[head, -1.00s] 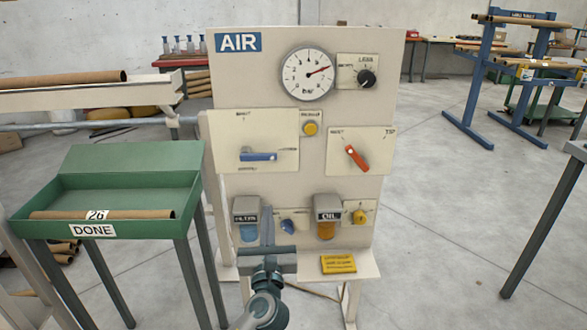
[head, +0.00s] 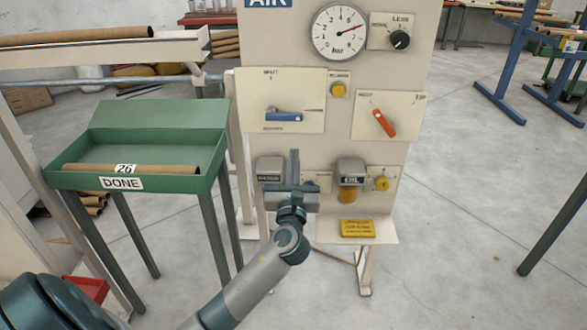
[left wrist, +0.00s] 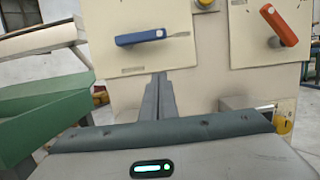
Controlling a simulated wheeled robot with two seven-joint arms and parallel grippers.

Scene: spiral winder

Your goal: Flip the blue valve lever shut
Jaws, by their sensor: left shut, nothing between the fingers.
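The blue valve lever (head: 284,117) lies about horizontal on its cream plate (head: 300,90), at the left of the air panel. It also shows in the left wrist view (left wrist: 141,37), above the fingers and pointing left to right. My left gripper (head: 294,155) is shut and empty, its fingers pointing up in front of the panel, below the blue lever and apart from it in the picture. The closed fingers show in the left wrist view (left wrist: 160,82). The gripper hides part of the lower panel near the filter. My right gripper is out of view.
A red lever (head: 384,123) sits to the right of the blue one. A gauge (head: 340,32) and black knob (head: 400,39) are above. The oil unit (head: 348,180) and a yellow block (head: 357,228) are below. A green DONE tray (head: 75,180) stands at the left.

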